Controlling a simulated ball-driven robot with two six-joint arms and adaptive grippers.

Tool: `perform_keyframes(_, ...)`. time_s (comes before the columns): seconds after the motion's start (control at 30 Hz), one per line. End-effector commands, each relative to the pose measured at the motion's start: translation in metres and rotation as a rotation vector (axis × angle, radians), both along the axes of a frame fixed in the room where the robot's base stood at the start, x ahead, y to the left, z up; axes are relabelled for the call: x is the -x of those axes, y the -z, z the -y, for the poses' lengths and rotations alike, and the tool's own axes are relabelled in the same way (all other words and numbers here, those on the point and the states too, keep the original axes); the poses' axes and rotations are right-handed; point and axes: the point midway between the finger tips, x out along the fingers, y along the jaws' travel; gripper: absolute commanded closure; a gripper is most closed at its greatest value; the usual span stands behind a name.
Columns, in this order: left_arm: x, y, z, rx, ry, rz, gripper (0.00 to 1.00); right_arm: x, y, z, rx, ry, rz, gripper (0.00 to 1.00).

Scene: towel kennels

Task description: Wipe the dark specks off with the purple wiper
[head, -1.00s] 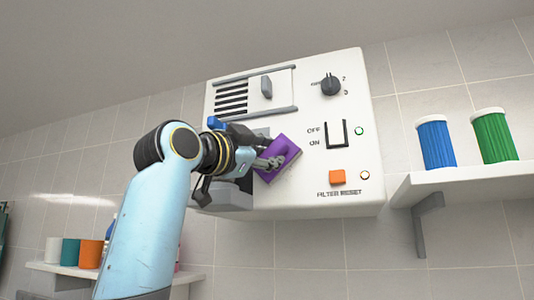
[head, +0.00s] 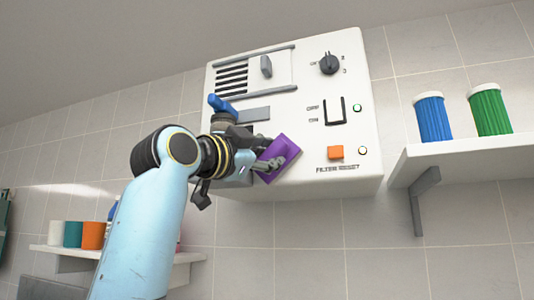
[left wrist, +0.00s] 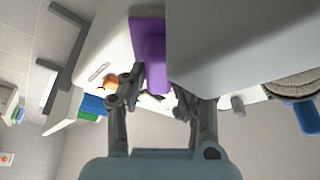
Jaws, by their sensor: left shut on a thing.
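The purple wiper (head: 283,150) is held in my left gripper (head: 268,160). It sits at the lower front of the white control panel (head: 300,120), left of the orange button (head: 336,152). I cannot tell whether it touches the panel. In the left wrist view the wiper (left wrist: 148,40) stands between the fingers of the left gripper (left wrist: 153,93), beside a large grey surface. No dark specks can be made out; the wiper and arm hide part of the panel. My right gripper is not in view.
The panel carries a black knob (head: 331,63), an off/on switch (head: 334,112) and a grey slider (head: 266,66). A blue handle (head: 222,104) is close above my left wrist. A right shelf (head: 470,150) holds blue and green canisters; a lower left shelf holds several containers.

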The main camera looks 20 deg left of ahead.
Motion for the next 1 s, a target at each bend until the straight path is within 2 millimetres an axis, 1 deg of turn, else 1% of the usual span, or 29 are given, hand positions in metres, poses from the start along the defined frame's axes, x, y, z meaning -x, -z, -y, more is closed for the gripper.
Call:
perform_keyframes(0.03,0.0,-0.009,0.0,0.0,0.0,0.002,0.97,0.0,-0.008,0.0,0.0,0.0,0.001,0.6)
perform_keyframes(0.13,0.0,-0.02,0.0,0.0,0.0,0.002,0.97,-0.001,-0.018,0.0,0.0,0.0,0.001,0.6)
perform_keyframes(0.2,0.0,-0.025,0.0,0.0,0.0,0.002,0.97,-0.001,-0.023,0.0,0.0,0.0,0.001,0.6)
perform_keyframes(0.43,0.0,-0.032,0.0,0.0,0.0,0.002,0.97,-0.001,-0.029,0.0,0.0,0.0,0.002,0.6)
perform_keyframes(0.7,-0.002,-0.056,0.0,0.0,-0.001,0.002,0.97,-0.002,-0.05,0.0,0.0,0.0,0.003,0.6)
perform_keyframes(0.83,-0.003,-0.055,0.0,0.0,-0.001,0.002,0.97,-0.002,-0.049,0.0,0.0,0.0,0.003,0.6)
perform_keyframes(1.0,-0.002,-0.041,0.0,0.0,0.0,0.0,0.97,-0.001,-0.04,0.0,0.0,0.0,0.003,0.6)
